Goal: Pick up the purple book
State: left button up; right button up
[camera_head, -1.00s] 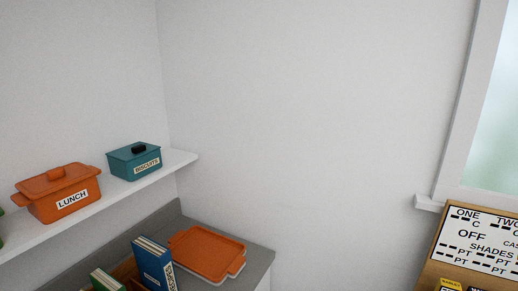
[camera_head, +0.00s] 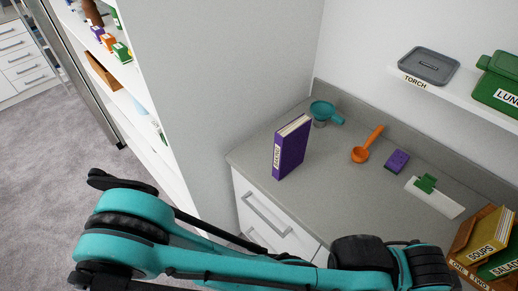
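The purple book (camera_head: 292,150) stands upright on the grey counter (camera_head: 248,152), near its left end, with its labelled spine facing me. My teal and black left arm crosses the bottom of the view, below and in front of the counter. Its gripper fingers do not show, and neither does my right gripper. Nothing touches the book.
A teal scoop (camera_head: 324,112) is just behind the book. An orange scoop (camera_head: 366,146), a purple sponge (camera_head: 397,161) and a green-handled item (camera_head: 427,183) lie to the right. Books in a box (camera_head: 487,240) stand at the far right.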

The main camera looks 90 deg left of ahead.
aim_at(290, 144)
jog(key=u, duration=0.4)
jog(key=k+u, duration=0.1)
jog(key=u, duration=0.35)
jog(key=j+u, duration=0.1)
jog(key=u, duration=0.3)
jog(key=k+u, duration=0.1)
jog(key=u, duration=0.35)
jog(key=j+u, duration=0.15)
jog(key=u, duration=0.25)
jog(key=j+u, duration=0.1)
jog(key=u, duration=0.35)
